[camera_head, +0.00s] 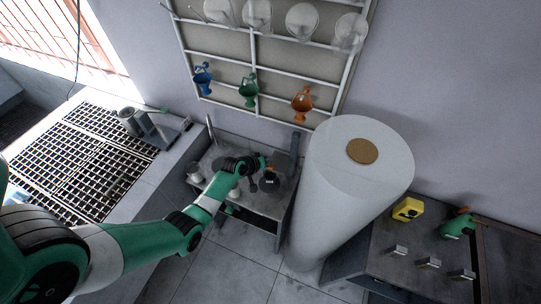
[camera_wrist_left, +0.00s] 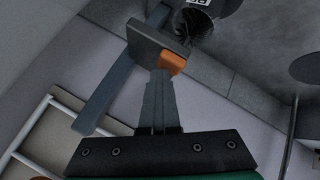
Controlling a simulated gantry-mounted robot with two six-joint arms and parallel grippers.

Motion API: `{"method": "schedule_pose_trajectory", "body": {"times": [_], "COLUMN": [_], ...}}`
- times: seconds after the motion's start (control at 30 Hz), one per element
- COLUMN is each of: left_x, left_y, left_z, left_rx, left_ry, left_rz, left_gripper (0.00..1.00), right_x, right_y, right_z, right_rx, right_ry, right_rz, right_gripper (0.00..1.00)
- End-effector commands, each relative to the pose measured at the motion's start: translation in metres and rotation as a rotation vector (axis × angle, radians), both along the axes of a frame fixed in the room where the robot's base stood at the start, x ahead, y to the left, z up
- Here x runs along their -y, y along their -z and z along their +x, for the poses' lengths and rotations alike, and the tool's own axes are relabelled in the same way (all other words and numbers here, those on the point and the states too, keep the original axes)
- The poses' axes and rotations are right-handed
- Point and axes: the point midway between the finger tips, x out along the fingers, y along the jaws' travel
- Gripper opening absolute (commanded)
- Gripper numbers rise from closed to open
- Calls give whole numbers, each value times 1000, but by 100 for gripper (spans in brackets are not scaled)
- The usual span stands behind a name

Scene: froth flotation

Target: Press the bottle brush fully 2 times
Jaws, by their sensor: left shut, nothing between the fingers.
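The bottle brush appears to be the dark device on the small grey bench, with a dark round body (camera_head: 271,181) bearing a white label. In the left wrist view its dark round body (camera_wrist_left: 221,8) shows at the top with a shadowed, bristly-looking opening. Beside it are a flat grey block (camera_wrist_left: 156,42) and an orange piece (camera_wrist_left: 172,63). My left gripper (camera_head: 266,167) is over the bench at the device; in the wrist view its closed fingers (camera_wrist_left: 160,80) are empty, tips right by the orange piece. Contact cannot be told. My right gripper is not in view.
The grey bench (camera_head: 258,215) also holds small white vessels (camera_head: 194,172). A tall white cylinder (camera_head: 340,200) stands close at its right. A rack (camera_head: 225,115) with coloured funnels hangs behind. A black grating (camera_head: 80,150) lies to the left.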

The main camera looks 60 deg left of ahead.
Motion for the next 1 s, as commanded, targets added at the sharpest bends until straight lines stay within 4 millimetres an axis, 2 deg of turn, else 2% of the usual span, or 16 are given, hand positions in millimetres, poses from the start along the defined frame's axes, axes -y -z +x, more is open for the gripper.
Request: {"method": "schedule_pose_trajectory", "body": {"times": [0.33, 1.0], "left_x": [1, 1], "left_y": [-3, -44], "left_z": [-1, -1], "left_rx": [-4, -3], "left_ry": [1, 0], "left_rz": [-3, -3], "left_gripper": [0, 0], "right_x": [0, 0], "right_y": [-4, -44], "right_z": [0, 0], "right_rx": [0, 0], "right_ry": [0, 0], "right_rz": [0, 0], "right_gripper": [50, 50]}}
